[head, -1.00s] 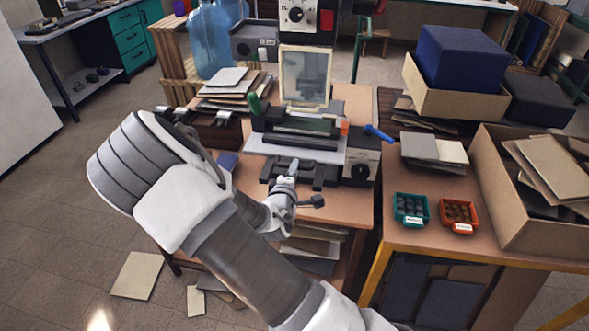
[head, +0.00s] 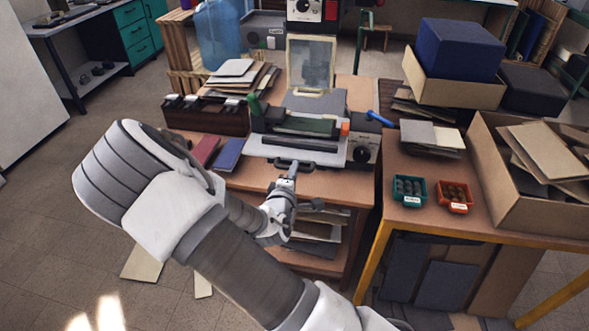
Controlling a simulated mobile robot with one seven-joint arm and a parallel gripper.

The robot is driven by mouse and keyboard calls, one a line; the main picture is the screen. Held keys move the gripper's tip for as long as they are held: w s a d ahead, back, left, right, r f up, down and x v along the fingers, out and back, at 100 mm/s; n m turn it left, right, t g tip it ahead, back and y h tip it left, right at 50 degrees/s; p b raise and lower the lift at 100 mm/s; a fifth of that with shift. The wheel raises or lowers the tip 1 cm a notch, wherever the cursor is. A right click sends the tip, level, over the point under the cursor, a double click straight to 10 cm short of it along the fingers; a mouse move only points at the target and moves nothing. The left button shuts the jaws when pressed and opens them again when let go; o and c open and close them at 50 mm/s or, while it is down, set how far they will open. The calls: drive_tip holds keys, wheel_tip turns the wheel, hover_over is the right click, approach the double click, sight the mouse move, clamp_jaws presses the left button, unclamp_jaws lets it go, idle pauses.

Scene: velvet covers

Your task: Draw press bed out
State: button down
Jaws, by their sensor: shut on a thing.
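The press stands on a wooden bench, with its pale grey bed (head: 262,146) lying flat under a dark green and black plate assembly (head: 300,124). A dark pull handle (head: 306,164) runs along the bed's front edge. My gripper (head: 291,170) is at this handle, reaching in from the front, and is shut on it. Its fingertips are small in this view, and the arm hides part of the bench in front. A framed upright panel (head: 311,63) stands behind the bed. A dial box (head: 364,147) with a blue lever (head: 381,119) is at the right.
A wooden rack (head: 205,116), a red book (head: 203,150) and a blue book (head: 228,154) lie left of the press. The right table carries a green tray (head: 409,191), an orange tray (head: 455,196) and a cardboard box (head: 500,232). Bare bench top lies right of my gripper.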

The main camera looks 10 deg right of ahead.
drive_tip(key=shift+s+a, duration=0.1)
drive_tip(key=shift+s, duration=0.2)
drive_tip(key=shift+s+f, duration=0.1)
drive_tip(key=c, duration=0.9)
unclamp_jaws()
drive_tip(key=shift+a, duration=0.1)
drive_tip(key=shift+o, duration=0.2)
drive_tip(key=p+v, duration=0.5)
drive_tip(key=v, duration=1.2)
drive_tip(key=shift+s, duration=0.25)
